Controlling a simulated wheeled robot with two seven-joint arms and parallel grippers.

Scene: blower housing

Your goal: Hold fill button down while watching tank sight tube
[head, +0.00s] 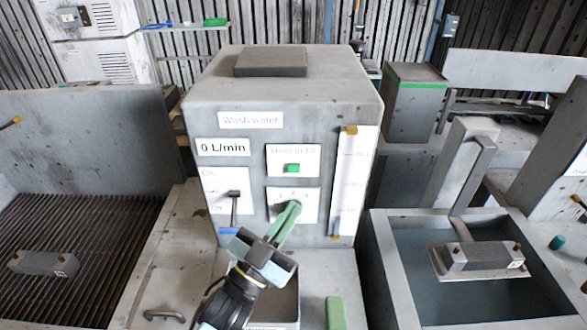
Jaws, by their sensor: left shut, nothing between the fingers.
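The grey wash-water tank (228,115) stands in the middle of the head view. Its green fill button (292,168) sits on a white panel with a faint label, and nothing covers it. The sight tube strip (350,180) runs up the right of the tank's front, with yellow fittings at top and bottom. A short bluish stretch shows near its foot; the exact level is too small to read. My left gripper (293,208) is shut and empty, its green fingers in front of the lower white panel, below the button. Whether the tips touch that panel cannot be told. My right gripper is out of view.
A display (222,147) reads 0 L/min. A lever (234,208) stands on the panel at left. A basin (378,270) with a grey block is at right; a slatted grate (100,225) is at left. A green piece (335,312) lies on the bench in front.

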